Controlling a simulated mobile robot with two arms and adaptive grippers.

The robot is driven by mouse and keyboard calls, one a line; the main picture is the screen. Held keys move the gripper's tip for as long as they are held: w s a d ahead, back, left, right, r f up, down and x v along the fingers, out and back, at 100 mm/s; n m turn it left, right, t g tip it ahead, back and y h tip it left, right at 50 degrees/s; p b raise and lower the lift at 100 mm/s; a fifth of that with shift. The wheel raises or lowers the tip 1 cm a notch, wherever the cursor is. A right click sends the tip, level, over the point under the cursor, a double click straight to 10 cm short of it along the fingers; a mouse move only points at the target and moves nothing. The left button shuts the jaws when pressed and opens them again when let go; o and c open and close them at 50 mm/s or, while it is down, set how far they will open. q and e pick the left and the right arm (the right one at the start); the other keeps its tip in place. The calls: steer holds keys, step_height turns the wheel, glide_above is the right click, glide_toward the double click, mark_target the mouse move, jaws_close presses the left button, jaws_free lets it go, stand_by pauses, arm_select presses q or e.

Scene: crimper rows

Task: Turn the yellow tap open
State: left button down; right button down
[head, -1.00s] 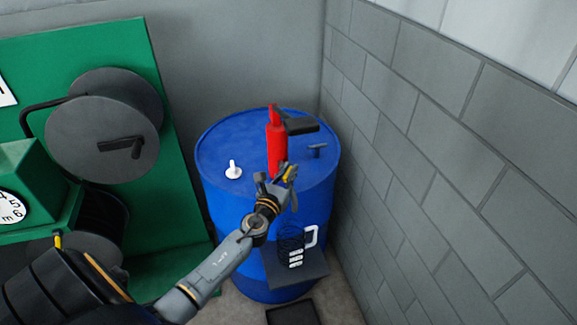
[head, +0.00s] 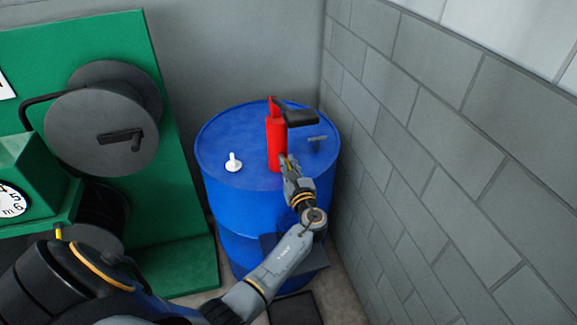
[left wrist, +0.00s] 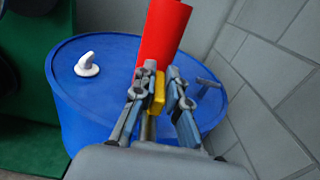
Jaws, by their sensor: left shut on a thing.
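The yellow tap (left wrist: 159,93) shows as a small yellow piece at the front of a red pump body (head: 276,145) on top of a blue drum (head: 225,205). The red body also shows in the left wrist view (left wrist: 162,38). My left gripper (head: 288,168) is in front of the red body, its fingers (left wrist: 158,84) on both sides of the yellow piece and shut on it. In the head view the gripper hides most of the tap. My right gripper is in neither view.
A black pump handle (head: 299,118) sticks out right of the red body. A white elbow fitting (head: 233,163) and a grey fitting (head: 317,140) stand on the drum top. A block wall (head: 440,170) closes the right side; a green reel stand (head: 165,200) is left.

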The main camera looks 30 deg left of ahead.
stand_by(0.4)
arm_select(q)
steer(key=c, duration=1.4)
jaws_free()
steer(key=shift+o, duration=0.2)
steer(key=v, duration=1.2)
steer(key=shift+w, duration=0.15)
